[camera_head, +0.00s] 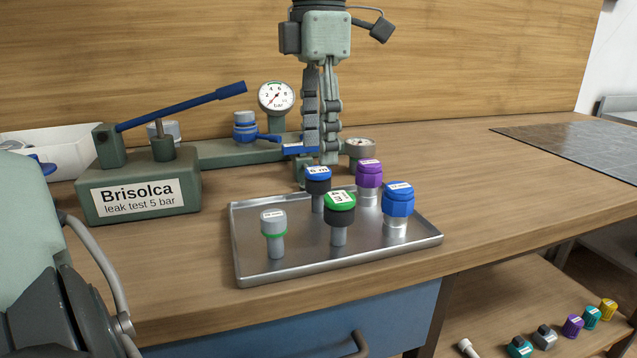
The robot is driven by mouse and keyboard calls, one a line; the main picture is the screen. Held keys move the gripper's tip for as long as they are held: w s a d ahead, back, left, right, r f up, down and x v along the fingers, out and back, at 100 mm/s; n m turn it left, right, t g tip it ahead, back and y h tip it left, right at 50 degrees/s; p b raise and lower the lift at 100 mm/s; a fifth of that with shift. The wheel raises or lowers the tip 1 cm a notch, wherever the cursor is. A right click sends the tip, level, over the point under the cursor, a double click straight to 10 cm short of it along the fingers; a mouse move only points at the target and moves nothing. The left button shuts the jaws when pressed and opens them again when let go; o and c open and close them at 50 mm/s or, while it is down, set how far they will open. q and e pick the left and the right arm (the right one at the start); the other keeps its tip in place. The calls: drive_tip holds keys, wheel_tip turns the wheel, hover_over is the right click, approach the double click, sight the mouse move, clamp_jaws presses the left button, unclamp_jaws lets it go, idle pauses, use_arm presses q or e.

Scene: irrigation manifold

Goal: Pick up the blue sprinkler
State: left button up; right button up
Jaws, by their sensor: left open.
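A sprinkler with a blue hexagonal head (398,201) and a silver stem stands upright at the right of a metal tray (285,273). A second one with a blue cap and dark body (317,182) stands at the tray's back. My left gripper (319,158) hangs fingers down at the upper middle, apart from the blue-headed sprinkler and left of it. It is open, seen edge-on, and holds nothing visible. Its fingertips are partly hidden near the blue-capped sprinkler and the rig behind.
The tray also holds a purple (369,177), a green-black (340,212) and a grey sprinkler (274,229). A green leak-test rig (140,190) with a blue lever and gauge (276,97) stands behind left. The bench right of the tray is clear up to a dark mat (575,145).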

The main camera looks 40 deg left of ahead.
sight(318, 169)
use_arm(q)
wheel_tip(318, 169, down, 4)
drive_tip(key=shift+s+f, duration=0.1)
drive_tip(key=shift+f, duration=0.15)
drive_tip(key=shift+a+f, duration=0.1)
drive_tip(key=shift+f, duration=0.25)
drive_tip(key=c, duration=1.3)
drive_tip(key=shift+o, duration=0.2)
use_arm(e)
drive_tip(key=shift+w+a+r+t, duration=0.3)
drive_tip(key=shift+w+a, duration=0.1)
use_arm(q)
drive_tip(key=shift+r, duration=0.15)
